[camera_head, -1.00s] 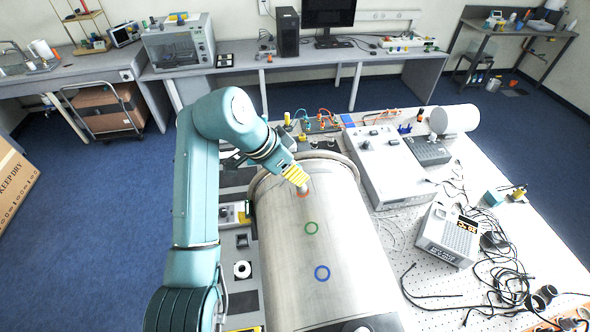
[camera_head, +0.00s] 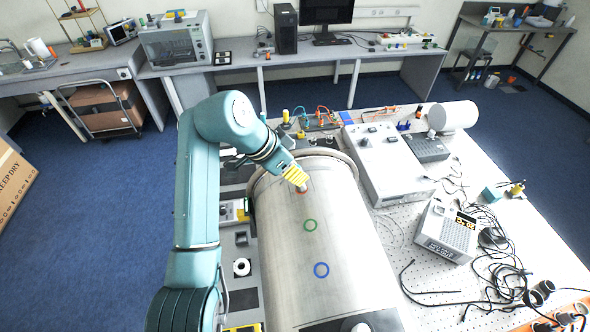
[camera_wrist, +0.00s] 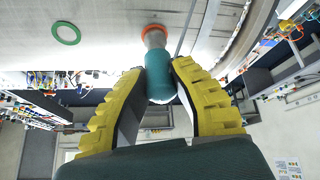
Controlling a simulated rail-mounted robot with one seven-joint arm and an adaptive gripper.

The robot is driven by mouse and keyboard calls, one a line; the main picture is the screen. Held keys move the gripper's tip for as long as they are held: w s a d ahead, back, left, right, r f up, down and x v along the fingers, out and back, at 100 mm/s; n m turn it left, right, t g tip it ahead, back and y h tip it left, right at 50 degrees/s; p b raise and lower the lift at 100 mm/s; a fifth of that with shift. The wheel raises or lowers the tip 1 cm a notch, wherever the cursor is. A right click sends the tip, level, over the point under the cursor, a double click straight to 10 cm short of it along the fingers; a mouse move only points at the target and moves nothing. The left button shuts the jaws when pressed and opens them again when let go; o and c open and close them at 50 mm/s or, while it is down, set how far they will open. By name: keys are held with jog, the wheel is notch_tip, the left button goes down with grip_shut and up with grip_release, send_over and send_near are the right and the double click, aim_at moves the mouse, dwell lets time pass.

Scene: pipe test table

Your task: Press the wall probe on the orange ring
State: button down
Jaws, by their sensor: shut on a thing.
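The wall probe (camera_wrist: 158,76), a teal cylinder with a grey tip, is between the yellow ridged fingers of my gripper (camera_wrist: 157,92). My gripper, also in the head view (camera_head: 296,178), is shut on the probe. The probe tip sits at the orange ring (camera_wrist: 154,28) on the metal pipe (camera_head: 335,230). In the head view only a little of the orange ring (camera_head: 302,191) shows around the tip. I cannot tell how firmly the tip touches. The probe looks roughly square to the pipe wall in the wrist view.
A green ring (camera_head: 310,225) and a blue ring (camera_head: 321,270) lie nearer on the pipe. A flange rims the pipe's far end. A grey instrument box (camera_head: 388,165) and a display unit (camera_head: 446,232) with black cables stand to the right.

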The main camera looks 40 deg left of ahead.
jog(key=shift+f, duration=0.2)
jog(key=shift+s+a+r+p, duration=0.15)
jog(key=shift+r+p, duration=0.35)
jog(key=shift+r, duration=0.35)
jog(key=shift+s+r+p, duration=0.1)
jog(key=shift+r+p, duration=0.35)
jog(key=shift+r, duration=0.35)
jog(key=shift+s+a+r, duration=0.1)
jog(key=shift+r, duration=0.6)
jog(key=shift+s+a+r, duration=0.1)
jog(key=shift+r, duration=0.6)
jog(key=shift+d, duration=0.1)
